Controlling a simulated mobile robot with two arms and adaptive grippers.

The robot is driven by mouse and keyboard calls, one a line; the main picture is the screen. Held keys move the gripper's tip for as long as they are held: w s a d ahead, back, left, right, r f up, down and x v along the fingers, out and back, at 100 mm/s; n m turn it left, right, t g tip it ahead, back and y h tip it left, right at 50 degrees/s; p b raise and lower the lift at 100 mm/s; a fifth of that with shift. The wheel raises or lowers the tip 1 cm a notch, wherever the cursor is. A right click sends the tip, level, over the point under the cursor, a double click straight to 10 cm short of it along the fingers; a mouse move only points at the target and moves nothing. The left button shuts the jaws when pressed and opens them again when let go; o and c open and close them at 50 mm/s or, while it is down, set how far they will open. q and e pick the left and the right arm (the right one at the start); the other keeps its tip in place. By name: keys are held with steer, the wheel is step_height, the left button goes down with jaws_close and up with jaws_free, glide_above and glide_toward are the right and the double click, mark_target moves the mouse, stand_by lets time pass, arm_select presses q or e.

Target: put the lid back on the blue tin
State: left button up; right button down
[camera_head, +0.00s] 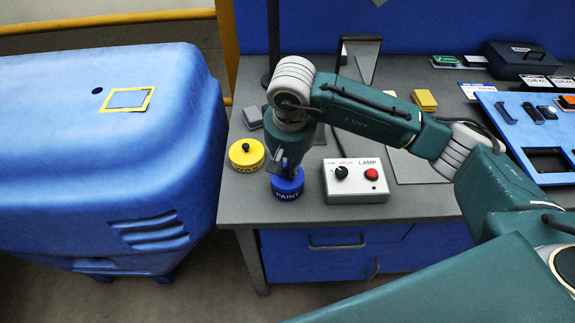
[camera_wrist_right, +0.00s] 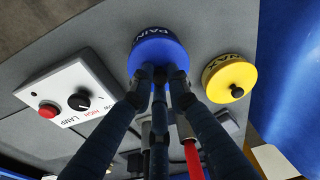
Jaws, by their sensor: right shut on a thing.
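The blue tin (camera_head: 287,191), marked PAINT, stands upright near the front left of the bench. It also shows in the right wrist view (camera_wrist_right: 157,50). My right gripper (camera_head: 286,171) points down over the tin and is shut at the middle of its blue top; in the right wrist view its fingers (camera_wrist_right: 160,72) close together there. The fingers hide whatever they hold, which seems to be the lid's knob. I cannot tell any gap between lid and tin. My left gripper is not in view.
A yellow tin (camera_head: 246,155) with a black knob stands close left of the blue tin. A white lamp control box (camera_head: 354,182) stands close right. A blue tool tray (camera_head: 520,125) lies farther right. A large blue housing (camera_head: 100,150) stands left of the bench.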

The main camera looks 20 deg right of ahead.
steer(key=shift+b, duration=0.45)
stand_by(0.5)
steer(key=c, duration=1.1)
jaws_free()
steer(key=shift+r+p, duration=1.2)
steer(key=shift+r, duration=2.3)
jaws_close()
